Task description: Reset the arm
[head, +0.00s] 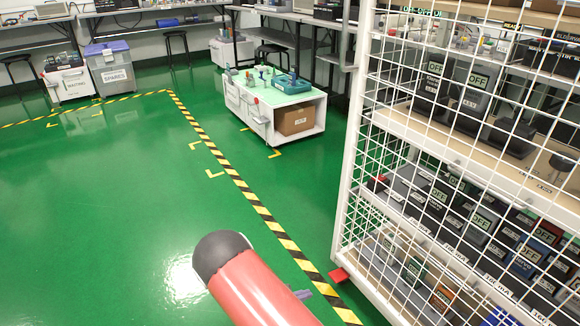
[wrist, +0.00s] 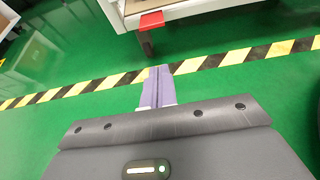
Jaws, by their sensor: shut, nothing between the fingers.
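My gripper (wrist: 158,86) shows in the wrist view, with its two pale purple fingers pressed together, pointing down over the green floor and the striped tape. Nothing is between the fingers. In the head view my red arm with its dark rounded joint reaches in from the bottom middle. A small part of my gripper (head: 303,294) shows there beside the arm, mostly hidden behind it.
A white mesh cage rack (head: 345,170) with several testers stands close on the right; its red foot (head: 342,275) is near my arm. A white cart (head: 318,118) stands farther back. Black-and-yellow tape (head: 255,203) crosses the floor. Open green floor (head: 100,220) lies left.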

